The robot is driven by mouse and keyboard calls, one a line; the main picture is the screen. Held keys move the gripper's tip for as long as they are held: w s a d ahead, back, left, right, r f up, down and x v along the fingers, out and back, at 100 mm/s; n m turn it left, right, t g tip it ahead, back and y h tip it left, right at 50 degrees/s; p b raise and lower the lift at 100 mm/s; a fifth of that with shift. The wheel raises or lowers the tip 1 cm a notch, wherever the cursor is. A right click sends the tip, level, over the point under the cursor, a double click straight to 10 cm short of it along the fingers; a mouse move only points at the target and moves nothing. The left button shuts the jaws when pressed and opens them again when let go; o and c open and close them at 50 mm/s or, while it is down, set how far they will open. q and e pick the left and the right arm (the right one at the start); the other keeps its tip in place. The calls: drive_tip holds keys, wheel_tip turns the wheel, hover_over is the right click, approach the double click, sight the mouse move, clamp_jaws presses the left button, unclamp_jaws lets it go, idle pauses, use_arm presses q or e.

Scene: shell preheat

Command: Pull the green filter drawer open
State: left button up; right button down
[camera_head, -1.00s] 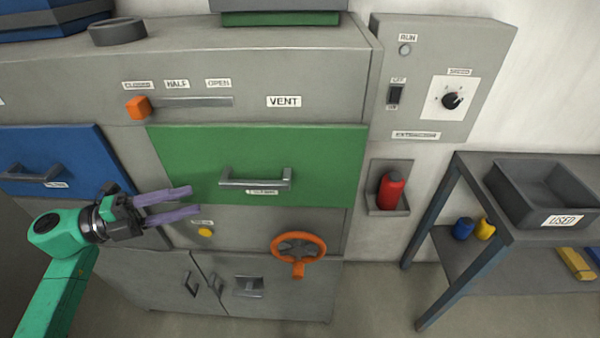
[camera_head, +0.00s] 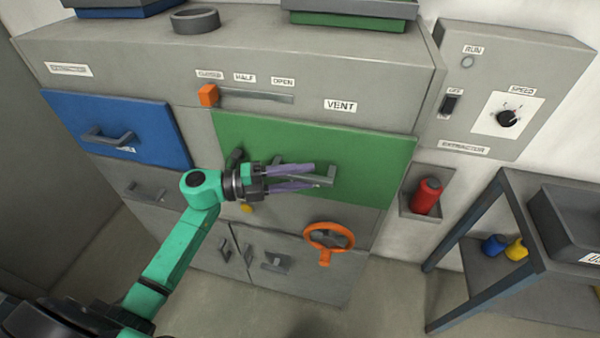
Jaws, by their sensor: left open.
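The green filter drawer (camera_head: 360,150) is a wide green front in the grey cabinet, and it looks flush with the cabinet face. Its grey bar handle (camera_head: 328,176) runs across the middle of the front. My left gripper (camera_head: 312,177) is open, with its two purple fingers pointing right and overlapping the handle in the view. My right gripper is not in view.
A blue drawer (camera_head: 115,115) is on the left. The orange vent slider (camera_head: 208,95) is above the green drawer, and an orange handwheel (camera_head: 329,238) is below it. A red bottle (camera_head: 427,196) sits in a wall holder at right, beside a table (camera_head: 510,200) with a dark bin (camera_head: 570,225).

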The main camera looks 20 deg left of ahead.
use_arm(q)
drive_tip(key=shift+c, duration=0.3)
drive_tip(key=shift+d, duration=0.1)
clamp_jaws()
drive_tip(key=shift+f, duration=0.1)
idle(0.8)
